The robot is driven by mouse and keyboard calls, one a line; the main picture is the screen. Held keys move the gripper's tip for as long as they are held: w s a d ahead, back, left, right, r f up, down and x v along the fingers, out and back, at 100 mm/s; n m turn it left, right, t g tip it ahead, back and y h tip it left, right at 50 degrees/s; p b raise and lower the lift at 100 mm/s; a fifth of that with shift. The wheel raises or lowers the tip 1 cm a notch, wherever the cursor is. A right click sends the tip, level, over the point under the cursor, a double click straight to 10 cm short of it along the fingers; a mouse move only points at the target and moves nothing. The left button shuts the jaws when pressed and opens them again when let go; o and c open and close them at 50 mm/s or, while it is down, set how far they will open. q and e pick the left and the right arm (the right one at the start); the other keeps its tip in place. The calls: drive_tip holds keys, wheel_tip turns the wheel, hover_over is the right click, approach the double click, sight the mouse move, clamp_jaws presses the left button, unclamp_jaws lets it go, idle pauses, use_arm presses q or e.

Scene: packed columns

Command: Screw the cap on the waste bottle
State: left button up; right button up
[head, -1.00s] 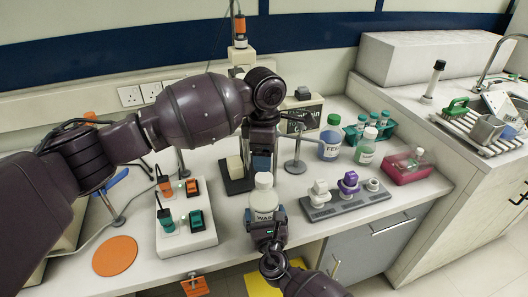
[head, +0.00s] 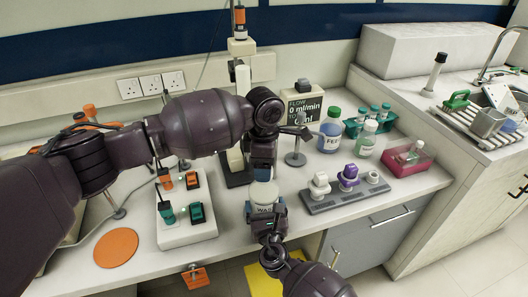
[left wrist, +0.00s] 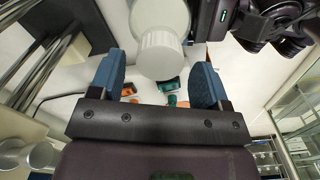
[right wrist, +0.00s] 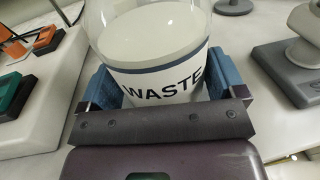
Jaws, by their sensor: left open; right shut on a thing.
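The white waste bottle (head: 264,210), labelled "WASTE" in the right wrist view (right wrist: 165,88), stands upright in my right gripper (head: 265,206), which is shut around its body. A white ribbed cap (left wrist: 162,54) sits at the bottle's neck in the left wrist view; I cannot tell how tight it is. My left gripper (head: 262,174) is open just above the bottle, pointing down. Its blue fingers show on both sides of the cap in the left wrist view, with gaps and no contact visible. In the head view the left gripper partly hides the bottle's top.
A grey holder (head: 345,198) with white and purple parts lies right of the bottle. A white box with orange and green items (head: 187,232) is left. The flow display (head: 304,104), a blue bottle (head: 330,136) and a pink tray (head: 407,165) stand behind. The bench's front edge is close.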

use_arm(q)
drive_tip(key=shift+f, duration=0.95)
drive_tip(key=shift+c, duration=0.3)
